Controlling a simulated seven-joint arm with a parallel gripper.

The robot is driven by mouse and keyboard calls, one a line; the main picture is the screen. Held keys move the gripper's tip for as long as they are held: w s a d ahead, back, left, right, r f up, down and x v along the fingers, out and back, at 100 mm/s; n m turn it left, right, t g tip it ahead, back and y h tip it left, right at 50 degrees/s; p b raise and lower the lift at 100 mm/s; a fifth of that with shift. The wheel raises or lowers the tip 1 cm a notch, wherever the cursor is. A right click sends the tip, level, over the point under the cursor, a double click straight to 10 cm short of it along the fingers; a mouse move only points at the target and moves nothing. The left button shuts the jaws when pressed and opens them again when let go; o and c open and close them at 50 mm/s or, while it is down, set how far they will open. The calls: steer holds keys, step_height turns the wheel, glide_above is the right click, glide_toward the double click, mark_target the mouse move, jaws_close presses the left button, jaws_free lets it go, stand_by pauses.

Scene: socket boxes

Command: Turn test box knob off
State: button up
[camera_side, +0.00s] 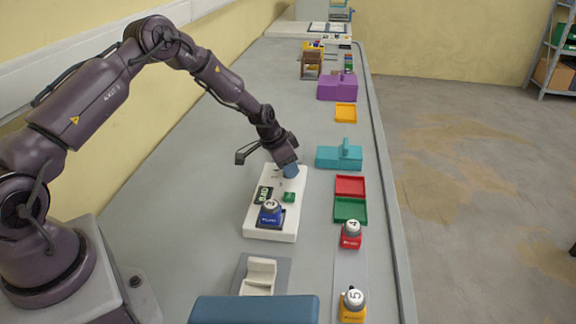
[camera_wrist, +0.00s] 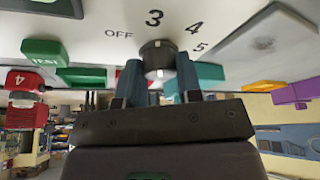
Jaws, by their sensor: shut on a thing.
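The white test box (camera_side: 291,228) lies on the bench in the side view. Its panel also fills the top of the wrist view (camera_wrist: 85,18). The dark round knob (camera_wrist: 157,54) is on this panel, with OFF to its left, 3 above, and 4 and 5 to its right. A small white mark shows on the knob's side toward 3; its exact setting is hard to read. My gripper (camera_wrist: 158,75) is shut on the knob, one blue finger on each side. In the side view my gripper (camera_side: 290,171) is down at the far end of the box and hides the knob.
A blue numbered block (camera_side: 269,214), a green TEST button (camera_wrist: 44,51) and a green display (camera_side: 263,195) reading BAD are on the box. Red (camera_side: 350,186) and green (camera_side: 350,209) trays, a teal box (camera_side: 340,157) and a red block (camera_side: 350,238) stand to the right.

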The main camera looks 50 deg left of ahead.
steer(key=n+y, duration=0.1)
steer(key=n, duration=0.1)
steer(key=n+y, duration=0.1)
steer(key=n, duration=0.2)
steer(key=shift+d, duration=0.2)
steer(key=shift+w+n+y, duration=0.1)
steer(key=shift+n+y, duration=0.6)
steer(key=shift+n, duration=1.2)
steer(key=o, duration=0.9)
steer(key=shift+o, duration=0.2)
steer(key=v, duration=1.3)
steer(key=shift+d, duration=0.1)
